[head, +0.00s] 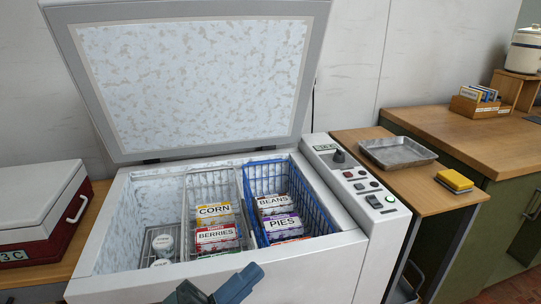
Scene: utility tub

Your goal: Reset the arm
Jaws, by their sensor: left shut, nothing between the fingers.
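My left gripper (240,282) shows at the bottom edge, in front of the freezer's front wall. It is shut and empty, and only part of it is in view. The chest freezer (330,262) stands with its frosted lid (190,85) raised. My right gripper is not in view.
A wire basket (211,180) holds CORN and BERRIES boxes; a blue basket (270,170) holds BEANS and PIES boxes. White tubs (162,243) sit at the left inside. A red and white cooler (40,215) stands left. A metal tray (397,152) and yellow sponge (454,181) lie right.

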